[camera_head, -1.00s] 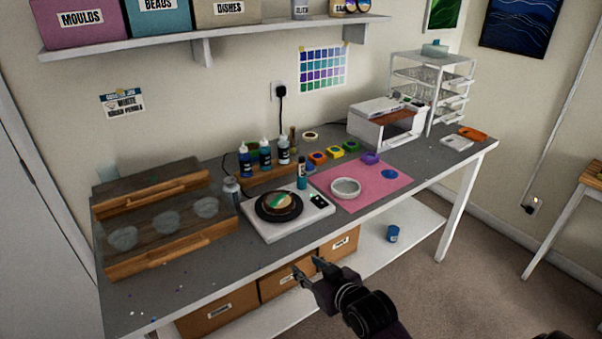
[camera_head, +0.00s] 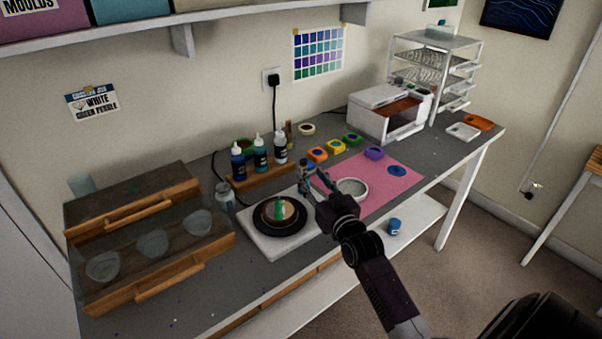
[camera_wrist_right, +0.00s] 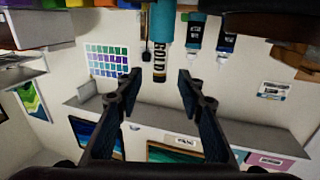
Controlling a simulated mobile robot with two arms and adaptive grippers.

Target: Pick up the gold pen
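In the right wrist view my right gripper (camera_wrist_right: 159,84) is open. The pen shows in the gap between its two fingers, with space on both sides, and neither finger touches it. My left gripper is in no view.
Dropper bottles (camera_head: 259,155) stand in a wooden rack behind the scale. A round white dish (camera_head: 352,188) lies on the pink mat (camera_head: 400,172) to the right. A wooden mould box (camera_head: 190,262) fills the left of the grey bench.

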